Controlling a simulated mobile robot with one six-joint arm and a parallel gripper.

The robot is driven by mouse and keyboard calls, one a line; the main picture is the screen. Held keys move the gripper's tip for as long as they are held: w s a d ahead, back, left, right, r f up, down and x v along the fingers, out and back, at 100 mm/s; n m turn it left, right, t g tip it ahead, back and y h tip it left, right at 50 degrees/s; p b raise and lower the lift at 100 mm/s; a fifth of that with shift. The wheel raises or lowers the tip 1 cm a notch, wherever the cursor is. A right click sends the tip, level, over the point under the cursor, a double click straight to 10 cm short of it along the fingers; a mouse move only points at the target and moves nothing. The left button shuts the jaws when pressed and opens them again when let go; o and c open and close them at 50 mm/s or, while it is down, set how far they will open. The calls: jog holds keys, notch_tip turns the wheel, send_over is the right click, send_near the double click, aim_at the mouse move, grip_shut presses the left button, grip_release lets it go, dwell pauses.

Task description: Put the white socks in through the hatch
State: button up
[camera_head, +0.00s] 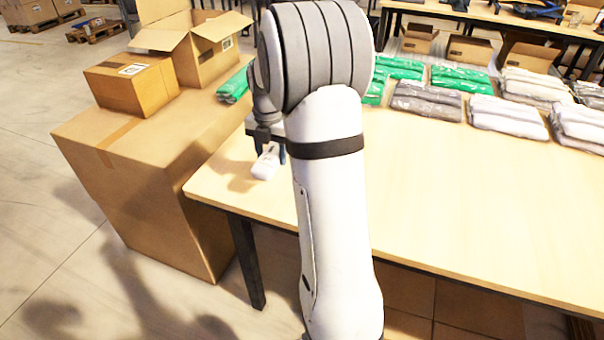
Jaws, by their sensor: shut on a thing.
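The white socks (265,164) are a small white bundle, seen near the left end of the light wooden table (460,215). My gripper (270,150) points down and is shut on the socks. My own arm hides part of the gripper and the table behind it. The socks hang over or just at the tabletop; I cannot tell whether they touch it. I cannot make out a hatch in this view.
A large closed carton (150,200) stands against the table's left end, with a smaller carton (133,85) and an open carton (200,60) on it. Bagged green, grey and white garments (505,115) line the table's back. The table's front right is clear.

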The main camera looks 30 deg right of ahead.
aim_at(274, 188)
notch_tip(274, 188, down, 9)
jog(key=shift+r+b, duration=0.1)
jog(key=shift+b, duration=0.3)
jog(key=shift+f, duration=0.2)
jog(key=o, duration=1)
jog(key=shift+c, duration=0.2)
jog(key=shift+r, duration=0.1)
